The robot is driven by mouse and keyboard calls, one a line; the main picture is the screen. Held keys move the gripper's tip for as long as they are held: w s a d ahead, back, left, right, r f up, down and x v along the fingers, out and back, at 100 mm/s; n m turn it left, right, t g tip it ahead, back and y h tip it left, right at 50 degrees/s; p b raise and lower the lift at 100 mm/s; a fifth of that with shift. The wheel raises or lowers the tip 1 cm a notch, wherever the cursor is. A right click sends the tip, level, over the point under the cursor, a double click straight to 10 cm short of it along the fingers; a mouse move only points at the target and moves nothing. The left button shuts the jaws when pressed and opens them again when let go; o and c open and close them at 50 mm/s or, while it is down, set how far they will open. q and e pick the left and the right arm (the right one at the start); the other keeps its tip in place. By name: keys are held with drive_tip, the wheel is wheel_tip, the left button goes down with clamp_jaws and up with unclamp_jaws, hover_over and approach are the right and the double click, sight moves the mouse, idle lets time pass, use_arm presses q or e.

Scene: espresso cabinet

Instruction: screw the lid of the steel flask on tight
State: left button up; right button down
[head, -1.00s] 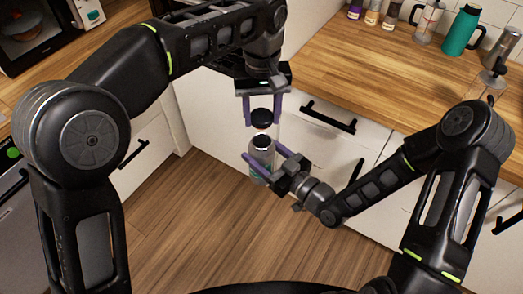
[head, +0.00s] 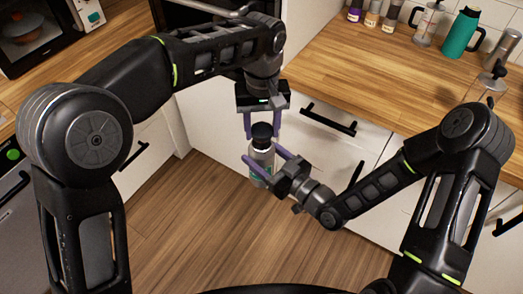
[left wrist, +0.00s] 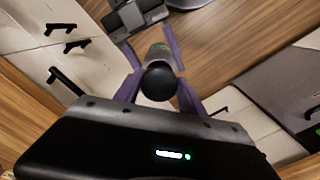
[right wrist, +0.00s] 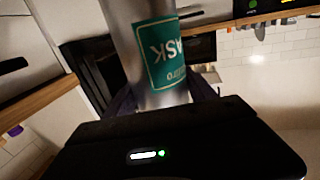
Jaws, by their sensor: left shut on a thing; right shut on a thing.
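The steel flask (head: 262,160) is upright in the air in front of the cabinets. My right gripper (head: 264,163) is shut around its body from the right. In the right wrist view the flask (right wrist: 130,45) fills the upper middle, with a teal label (right wrist: 165,52) in white letters. The black lid (head: 262,130) sits at the flask's mouth, with no clear gap. My left gripper (head: 262,134) points down from above and is shut on the lid. The left wrist view shows the lid (left wrist: 158,82) between the purple fingers. The thread is hidden.
The wooden counter (head: 345,60) lies behind and to the right. On it stand a teal jug (head: 461,32), a glass press (head: 427,22) and several small jars (head: 372,16). White drawers with black handles (head: 328,121) are close behind the grippers. The floor (head: 200,220) below is clear.

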sight(262, 162)
idle(0.7)
use_arm(q)
drive_tip(key=shift+f, duration=0.95)
drive_tip(key=shift+f, duration=0.55)
idle(0.4)
